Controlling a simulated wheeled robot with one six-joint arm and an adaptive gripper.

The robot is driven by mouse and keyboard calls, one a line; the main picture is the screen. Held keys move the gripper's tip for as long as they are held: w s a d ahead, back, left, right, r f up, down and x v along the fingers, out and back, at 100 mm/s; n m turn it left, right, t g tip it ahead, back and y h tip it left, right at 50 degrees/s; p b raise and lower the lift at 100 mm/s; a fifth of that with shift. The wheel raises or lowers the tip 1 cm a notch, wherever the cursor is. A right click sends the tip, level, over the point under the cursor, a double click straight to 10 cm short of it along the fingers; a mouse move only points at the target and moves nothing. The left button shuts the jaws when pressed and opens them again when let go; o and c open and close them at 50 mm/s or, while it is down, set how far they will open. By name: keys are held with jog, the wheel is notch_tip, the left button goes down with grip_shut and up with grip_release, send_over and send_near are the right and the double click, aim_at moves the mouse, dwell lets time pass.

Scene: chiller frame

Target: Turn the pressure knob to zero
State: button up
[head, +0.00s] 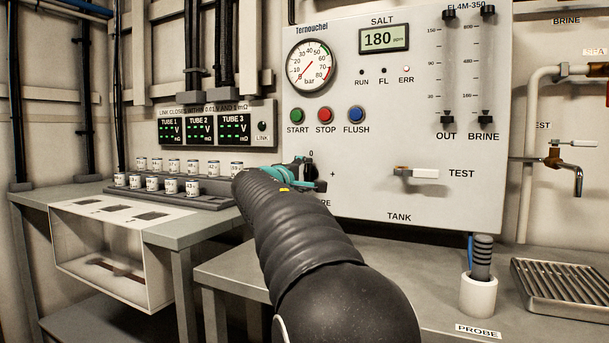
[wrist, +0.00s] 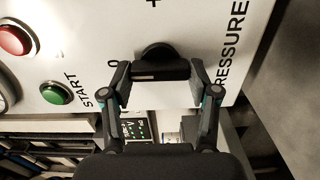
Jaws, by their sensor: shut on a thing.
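The black pressure knob (wrist: 160,66) is on the pale panel, between the "0" mark and the "PRESSURE" lettering in the wrist view. Its bar handle lies across that view, with a light strip on its front edge. My gripper (wrist: 161,75) is shut on it, one finger at each end of the bar. In the head view my gripper (head: 303,172) is at the panel, just below the "0" mark, and my arm and gripper hide most of the knob. The pressure gauge (head: 312,66) above has its needle pointing lower left, near the low end.
START (head: 298,114), STOP (head: 326,115) and FLUSH (head: 356,115) buttons sit above the knob. The TEST handle (head: 424,174) is to the right. A rack of vials (head: 165,197) stands left of my arm. A probe holder (head: 478,294) stands at lower right.

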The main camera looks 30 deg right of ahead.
dwell(0.5)
jog(key=o, duration=1.2)
jog(key=shift+c, duration=0.2)
jog(key=v, duration=1.2)
